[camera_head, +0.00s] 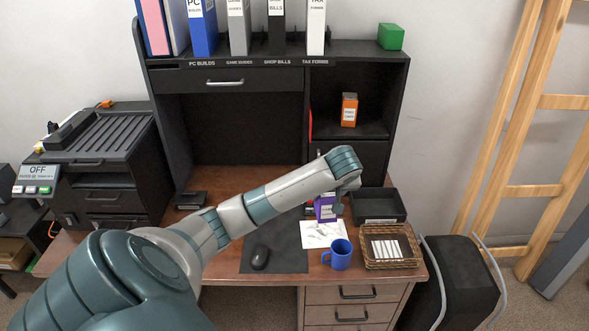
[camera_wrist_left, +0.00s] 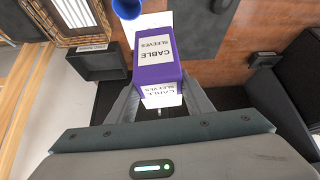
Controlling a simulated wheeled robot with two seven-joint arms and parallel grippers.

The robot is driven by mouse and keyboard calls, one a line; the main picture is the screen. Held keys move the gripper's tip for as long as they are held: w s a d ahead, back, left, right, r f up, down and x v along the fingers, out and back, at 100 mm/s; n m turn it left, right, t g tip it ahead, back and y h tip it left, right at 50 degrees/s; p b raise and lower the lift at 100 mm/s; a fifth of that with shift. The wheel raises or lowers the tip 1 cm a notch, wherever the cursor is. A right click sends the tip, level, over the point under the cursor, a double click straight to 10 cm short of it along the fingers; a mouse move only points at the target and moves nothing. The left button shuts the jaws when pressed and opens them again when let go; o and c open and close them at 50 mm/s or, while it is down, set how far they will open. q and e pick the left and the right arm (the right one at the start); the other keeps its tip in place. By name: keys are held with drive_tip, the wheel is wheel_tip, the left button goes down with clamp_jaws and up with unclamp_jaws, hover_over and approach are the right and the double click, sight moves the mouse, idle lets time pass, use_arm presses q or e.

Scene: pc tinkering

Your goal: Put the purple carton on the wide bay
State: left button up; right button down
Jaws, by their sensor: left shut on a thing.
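The purple carton (camera_head: 325,209), with white labels reading CABLE SLEEVES, is in my left gripper (camera_head: 335,200). In the left wrist view the carton (camera_wrist_left: 157,65) sits between the two grey fingers, which are shut on it. In the head view it appears over the right part of the desk, partly hidden by my left wrist; I cannot tell its height exactly. The wide bay (camera_head: 240,130) is the large open dark space on the left of the black hutch, and it looks empty. My right gripper is not in view.
A narrower shelf holds an orange box (camera_head: 349,109). On the desk are a blue mug (camera_head: 338,255), a wicker tray (camera_head: 368,264), a black tray (camera_head: 378,219), white paper (camera_head: 312,240) and a mouse (camera_head: 260,258). A printer (camera_head: 105,160) stands left of the hutch.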

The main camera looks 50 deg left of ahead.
use_arm(q)
drive_tip(key=s+d+r+m+t+h+b, duration=0.15)
drive_tip(key=d+r+m, duration=0.25)
drive_tip(key=d, duration=0.7)
drive_tip(key=d+r+m+t+h, duration=0.15)
drive_tip(key=d+r+m, duration=0.25)
drive_tip(key=d, duration=0.7)
drive_tip(key=s+d+f+m+h+b, duration=0.1)
drive_tip(key=s+d+f+b, duration=0.1)
drive_tip(key=f+b, duration=0.3)
drive_tip(key=s+d+f+m+h+b, duration=0.1)
drive_tip(key=s+d+f+m+b, duration=0.1)
drive_tip(key=d+f+b, duration=0.3)
drive_tip(key=s+f+b, duration=0.1)
drive_tip(key=b, duration=0.3)
